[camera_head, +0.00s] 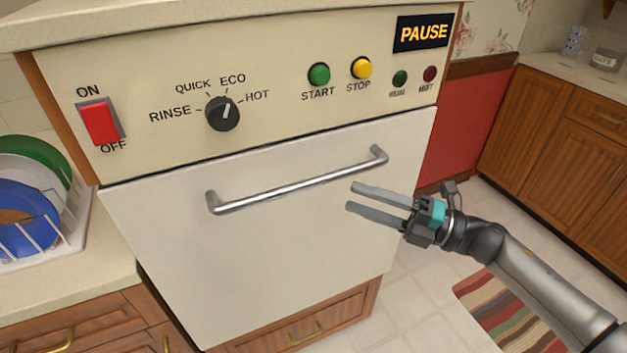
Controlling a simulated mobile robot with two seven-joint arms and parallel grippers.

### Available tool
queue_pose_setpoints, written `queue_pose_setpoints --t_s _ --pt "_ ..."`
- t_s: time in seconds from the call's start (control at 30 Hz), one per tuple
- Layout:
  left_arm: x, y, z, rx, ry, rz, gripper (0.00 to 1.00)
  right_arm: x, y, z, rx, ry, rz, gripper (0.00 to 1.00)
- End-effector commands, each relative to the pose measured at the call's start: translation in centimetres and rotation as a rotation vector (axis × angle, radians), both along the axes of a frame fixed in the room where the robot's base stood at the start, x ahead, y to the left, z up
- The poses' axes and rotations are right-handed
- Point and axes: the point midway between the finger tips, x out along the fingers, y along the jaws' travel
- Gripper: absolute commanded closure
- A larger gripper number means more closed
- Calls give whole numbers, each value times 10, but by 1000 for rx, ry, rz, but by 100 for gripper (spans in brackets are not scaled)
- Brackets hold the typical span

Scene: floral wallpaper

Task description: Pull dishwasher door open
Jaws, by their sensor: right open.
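The dishwasher door (270,250) is a white panel below a cream control panel (270,90); it looks shut or nearly so. A silver bar handle (300,186) runs across its upper part, rising to the right. My right gripper (350,197) comes in from the right, in front of the door. Its two grey fingers point left, apart with nothing between them. In the picture they lie just below the right half of the handle; I cannot tell the depth gap. My left gripper is not in view.
A rack of plates (35,200) stands on the left counter (70,290). Wooden cabinets (560,140) stand at the right. Tiled floor (420,300) with a striped rug (510,310) lies in front. A drawer (310,325) sits below the door.

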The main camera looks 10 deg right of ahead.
Motion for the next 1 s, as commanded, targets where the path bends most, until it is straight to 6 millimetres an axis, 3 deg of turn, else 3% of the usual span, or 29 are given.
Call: queue_pose_setpoints --t_s 0.2,0.43,0.87,1.0 --pt "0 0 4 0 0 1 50 22 43 9 3 -3 0 48" --pt "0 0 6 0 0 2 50 37 74 12 3 2 -1 48" --pt "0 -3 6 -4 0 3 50 42 84 12 0 4 -3 48" --pt "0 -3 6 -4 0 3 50 42 84 12 0 4 -3 62"
